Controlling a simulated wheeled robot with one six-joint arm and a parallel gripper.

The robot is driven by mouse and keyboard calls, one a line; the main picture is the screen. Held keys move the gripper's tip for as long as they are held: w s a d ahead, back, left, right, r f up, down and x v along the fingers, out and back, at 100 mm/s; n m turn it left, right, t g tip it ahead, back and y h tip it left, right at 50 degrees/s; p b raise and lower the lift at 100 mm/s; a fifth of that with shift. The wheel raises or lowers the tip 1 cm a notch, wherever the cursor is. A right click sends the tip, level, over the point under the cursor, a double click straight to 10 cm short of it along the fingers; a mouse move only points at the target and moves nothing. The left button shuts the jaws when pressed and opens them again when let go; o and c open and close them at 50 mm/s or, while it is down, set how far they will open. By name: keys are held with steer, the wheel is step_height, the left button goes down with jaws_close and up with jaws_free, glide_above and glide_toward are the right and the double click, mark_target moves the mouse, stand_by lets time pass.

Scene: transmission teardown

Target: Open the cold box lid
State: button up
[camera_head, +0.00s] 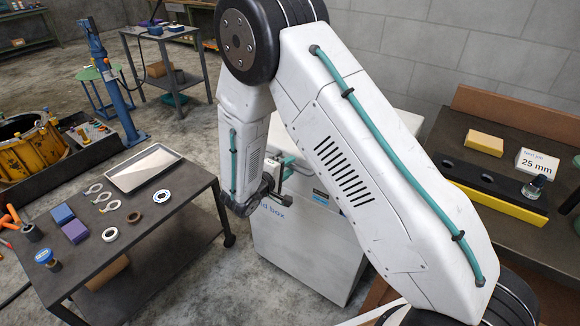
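The white cold box (305,252) stands on the floor in the middle, with blue lettering ending in "ld box" on its front. My white arm crosses in front of it and hides much of its top and right side. A pale part of its top (409,121) shows to the right of my arm. My gripper (282,188) is at the upper front left of the box, near a teal bar at the lid's edge. I cannot tell if it touches the box, or whether its fingers are open or shut.
A dark cart (90,262) at the left holds a metal tray (145,167), rings and small blocks. A dark bench (450,148) on the right carries a yellow block (484,143), a "25 mm" sign (537,163) and a small jar. Concrete floor shows between cart and box.

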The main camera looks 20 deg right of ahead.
steer(key=shift+w+d+f, duration=0.15)
steer(key=shift+w+d, duration=0.2)
steer(key=shift+d, duration=0.2)
